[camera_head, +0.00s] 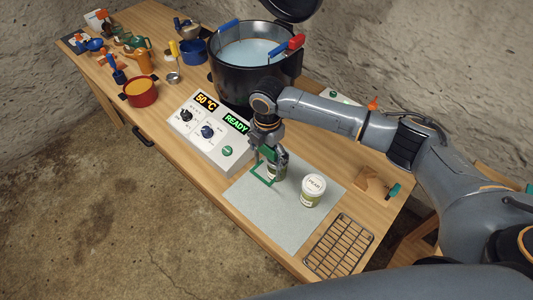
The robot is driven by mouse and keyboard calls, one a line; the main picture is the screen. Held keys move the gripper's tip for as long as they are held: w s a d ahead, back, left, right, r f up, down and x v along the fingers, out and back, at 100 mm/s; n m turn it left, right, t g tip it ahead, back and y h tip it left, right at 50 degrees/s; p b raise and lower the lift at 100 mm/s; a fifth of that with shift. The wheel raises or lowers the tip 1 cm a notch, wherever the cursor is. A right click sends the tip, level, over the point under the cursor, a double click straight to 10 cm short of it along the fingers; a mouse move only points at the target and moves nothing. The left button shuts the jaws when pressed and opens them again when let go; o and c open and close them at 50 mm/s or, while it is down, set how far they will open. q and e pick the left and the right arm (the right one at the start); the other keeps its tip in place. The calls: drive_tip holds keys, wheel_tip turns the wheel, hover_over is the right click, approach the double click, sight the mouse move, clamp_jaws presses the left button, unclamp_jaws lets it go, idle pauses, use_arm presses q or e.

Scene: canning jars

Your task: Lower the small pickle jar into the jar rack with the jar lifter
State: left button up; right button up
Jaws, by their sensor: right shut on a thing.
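My right gripper (270,146) points down over the grey mat and is shut on the green jar lifter (262,180). The lifter's green frame is beside and partly around a small jar (276,171) with green contents. The gripper hides much of this jar, and I cannot tell whether the lifter grips it or whether it is off the mat. A black pot (228,84) of pale blue water stands behind, with blue and red handles at its rim. No jar rack is clearly visible inside it. My left gripper is not in view.
A white-lidded jar (313,190) stands on the mat (290,226), right of the lifter. A wire rack (339,246) lies at the front right. A control panel (209,130) reads 50 °C and READY. A red pot (140,93) and several small items crowd the table's left end.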

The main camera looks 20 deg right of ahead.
drive_tip(key=shift+w+d, duration=0.1)
idle(0.3)
drive_tip(key=shift+w+d, duration=0.6)
drive_tip(key=shift+d, duration=0.3)
drive_tip(key=shift+w+d, duration=0.2)
drive_tip(key=shift+d, duration=0.1)
idle(0.3)
drive_tip(key=shift+w+d, duration=0.35)
drive_tip(key=shift+d, duration=0.2)
idle(0.8)
drive_tip(key=shift+r+p, duration=0.15)
drive_tip(key=shift+p, duration=0.2)
drive_tip(key=shift+w+r+p, duration=0.1)
drive_tip(key=shift+r+p, duration=1.3)
drive_tip(key=shift+p, duration=0.2)
